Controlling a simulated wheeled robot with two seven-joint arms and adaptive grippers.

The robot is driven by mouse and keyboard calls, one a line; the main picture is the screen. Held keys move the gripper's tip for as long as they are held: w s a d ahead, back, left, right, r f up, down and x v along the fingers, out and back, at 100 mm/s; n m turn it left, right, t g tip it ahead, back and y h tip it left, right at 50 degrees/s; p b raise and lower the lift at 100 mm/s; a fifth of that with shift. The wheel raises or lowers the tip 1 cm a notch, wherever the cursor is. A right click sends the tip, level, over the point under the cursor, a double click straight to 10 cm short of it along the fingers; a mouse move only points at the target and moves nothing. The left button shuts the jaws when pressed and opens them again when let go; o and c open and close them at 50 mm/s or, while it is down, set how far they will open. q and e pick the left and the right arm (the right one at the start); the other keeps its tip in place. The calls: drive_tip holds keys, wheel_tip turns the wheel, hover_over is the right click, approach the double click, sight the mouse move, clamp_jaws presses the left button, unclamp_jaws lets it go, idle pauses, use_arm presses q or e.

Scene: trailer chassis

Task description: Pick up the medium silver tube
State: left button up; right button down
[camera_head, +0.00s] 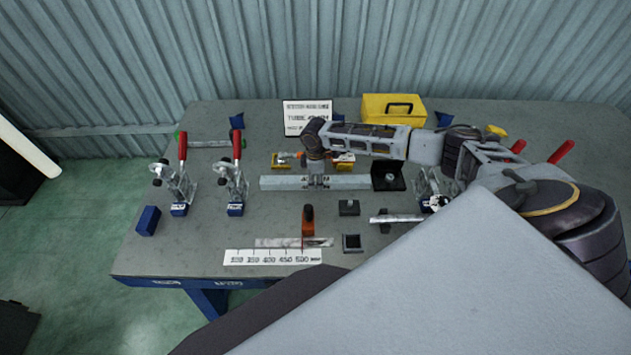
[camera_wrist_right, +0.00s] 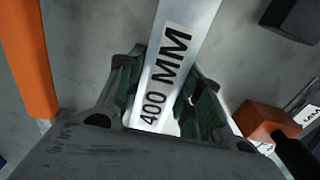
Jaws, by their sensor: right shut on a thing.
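A silver square tube (camera_head: 345,182) lies across the middle of the grey table (camera_head: 180,245). In the right wrist view the tube (camera_wrist_right: 188,35) carries a white label reading 400 MM. My right gripper (camera_head: 316,180) reaches down onto the tube from above, near its middle. Its two fingers (camera_wrist_right: 160,100) stand on either side of the tube and are shut on it, over the label's lower end. A shorter silver tube (camera_head: 396,218) lies to the right, and another (camera_head: 208,143) lies at the back left. My left gripper is in neither view.
Red-handled toggle clamps (camera_head: 182,185) and (camera_head: 235,185) stand at the left. A black angle block (camera_head: 388,177) is at the tube's right end. An orange-handled tool (camera_head: 307,224) and a length scale (camera_head: 272,256) lie in front. A yellow toolbox (camera_head: 393,108) and a sign (camera_head: 306,113) stand behind.

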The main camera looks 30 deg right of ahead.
drive_tip(key=shift+r+b, duration=0.4)
drive_tip(key=shift+r, duration=4.65)
